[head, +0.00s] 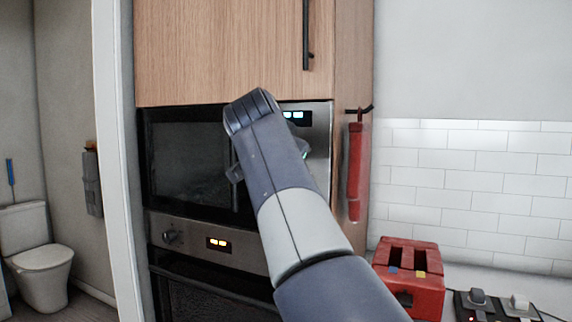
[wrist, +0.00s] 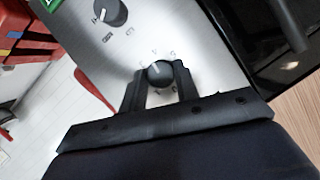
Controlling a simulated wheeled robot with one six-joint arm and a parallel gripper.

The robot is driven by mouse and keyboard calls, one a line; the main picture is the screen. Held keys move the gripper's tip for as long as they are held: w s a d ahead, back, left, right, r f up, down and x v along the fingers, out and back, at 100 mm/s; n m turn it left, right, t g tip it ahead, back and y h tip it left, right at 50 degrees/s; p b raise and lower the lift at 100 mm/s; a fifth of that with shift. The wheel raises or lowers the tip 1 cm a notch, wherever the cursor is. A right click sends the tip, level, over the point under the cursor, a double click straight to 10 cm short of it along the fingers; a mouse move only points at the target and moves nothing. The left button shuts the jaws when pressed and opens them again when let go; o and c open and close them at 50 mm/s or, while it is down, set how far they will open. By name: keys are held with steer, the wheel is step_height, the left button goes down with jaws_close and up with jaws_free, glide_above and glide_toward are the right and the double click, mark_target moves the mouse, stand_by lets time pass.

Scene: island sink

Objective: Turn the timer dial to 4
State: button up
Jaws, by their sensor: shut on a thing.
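A round black dial (wrist: 159,73) with a light pointer line sits on the silver panel (wrist: 185,35) in the wrist view. Small marks ring it, too blurred to read surely. The pointer slants up and left in that picture. My gripper (wrist: 159,80) is shut on this dial, one finger on each side. In the head view my arm covers the dial and most of the gripper, in front of the microwave's right-hand panel (head: 318,140). A second black dial (wrist: 110,12) with marks around it stands apart, at the upper left of the wrist view.
The microwave's dark door (head: 185,155) is left of my arm, above an oven panel (head: 192,236) with a knob and lit display. A red extinguisher (head: 355,170) hangs on the cabinet side. A red toaster-like box (head: 428,270) stands at right.

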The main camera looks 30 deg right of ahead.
steer(key=shift+f+m+t+b, duration=0.2)
steer(key=shift+m+t+b, duration=0.1)
steer(key=shift+m+b, duration=0.25)
steer(key=shift+y, duration=0.3)
steer(key=o, duration=1)
steer(key=shift+r, duration=0.1)
steer(key=v, duration=1.1)
steer(key=shift+d, duration=0.1)
steer(key=x, duration=1.1)
